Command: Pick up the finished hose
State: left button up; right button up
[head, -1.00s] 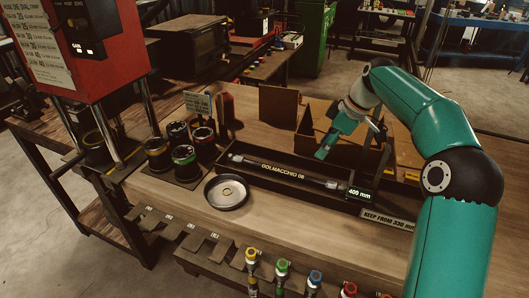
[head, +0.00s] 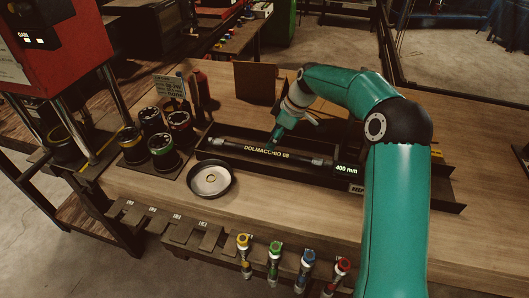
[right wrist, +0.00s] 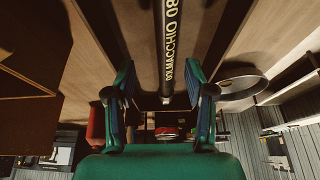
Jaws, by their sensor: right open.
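The finished hose (head: 298,157) is black with metal end fittings and lettering along its side. It lies lengthwise in a long, dark, shallow tray (head: 208,151) on the wooden bench. In the right wrist view the hose (right wrist: 169,45) runs down the middle of the picture, between the lines of my two fingers. My right gripper (head: 273,143) is just above the middle of the hose in the head view. The right wrist view shows its fingers (right wrist: 166,84) spread apart with nothing gripped. Whether they reach down beside the hose is unclear. My left gripper is out of view.
A round metal dish (head: 211,180) stands in front of the tray's left end; several dark pots (head: 164,152) stand left of it. A display reading 400 mm (head: 346,169) sits at the tray's right end. Coloured fittings (head: 275,258) hang along the front edge. A red press (head: 45,45) stands at left.

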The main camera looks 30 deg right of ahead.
aim_at(267, 153)
jog(key=shift+a+f, duration=0.1)
jog(key=shift+f, duration=0.25)
jog(key=x, duration=0.1)
jog(key=p+x, duration=0.1)
jog(key=x, duration=0.1)
jog(key=p+x, duration=0.1)
jog(key=shift+s+a+f, duration=0.15)
jog(key=shift+s+a, duration=0.1)
jog(key=shift+a, duration=0.05)
jog(key=shift+w+f, duration=0.1)
jog(key=shift+f, duration=0.15)
grip_shut()
jog(key=shift+r, duration=0.1)
